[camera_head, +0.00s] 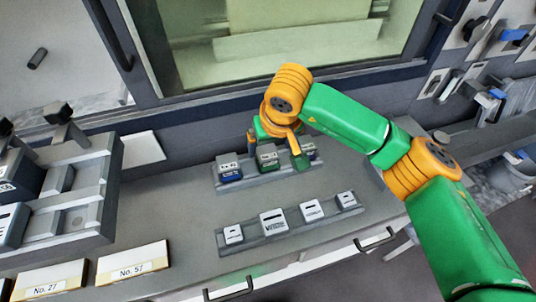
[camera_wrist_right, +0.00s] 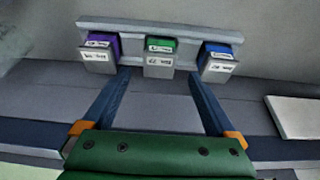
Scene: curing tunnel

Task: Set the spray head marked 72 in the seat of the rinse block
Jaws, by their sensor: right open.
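In the head view, three spray heads stand in a grey rear rack (camera_head: 240,187): a blue one (camera_head: 231,173), a green one (camera_head: 268,161) and a purple one (camera_head: 308,150). The right wrist view shows the purple (camera_wrist_right: 99,52), green (camera_wrist_right: 160,57) and blue (camera_wrist_right: 217,60) heads; their labels are too blurred to read, so I cannot tell which is 72. My right gripper (camera_wrist_right: 160,80) is open and empty, its fingers pointing at the rack on either side of the green head, apart from it. Which fixture is the rinse block is unclear. My left gripper is not in view.
A front rack (camera_head: 290,240) holds several white-labelled pieces. A large grey fixture (camera_head: 92,190) with recesses stands at the left, behind plates reading No. 27 (camera_head: 48,282) and No. 57 (camera_head: 131,268). The counter between fixture and racks is clear. A window stands behind.

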